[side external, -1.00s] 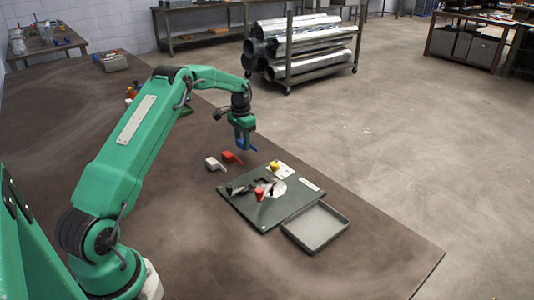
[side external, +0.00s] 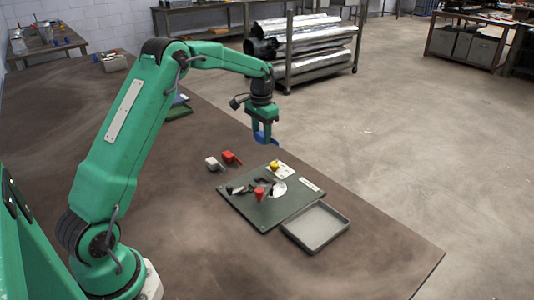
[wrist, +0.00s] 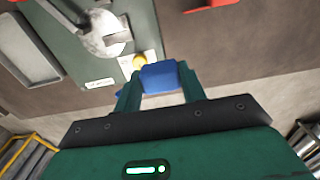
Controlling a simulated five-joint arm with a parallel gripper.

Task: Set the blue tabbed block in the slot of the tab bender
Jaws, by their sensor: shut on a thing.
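My gripper (side external: 264,132) is shut on the blue tabbed block (side external: 263,140) and holds it in the air, behind and above the tab bender. In the wrist view the blue block (wrist: 160,77) sits between my two green fingers (wrist: 160,82). The tab bender is a dark green plate (side external: 265,212) with a pale metal disc, black parts and a red knob (side external: 259,194). The wrist view shows its disc and grey lever (wrist: 105,35) beyond the block, to the upper left. I cannot make out the slot clearly.
A white plate with a yellow knob (side external: 275,165) adjoins the bender's back edge. A grey tray (side external: 316,226) lies at its right front. A red block (side external: 231,157) and a white block (side external: 214,163) lie behind left. The table is otherwise mostly clear nearby.

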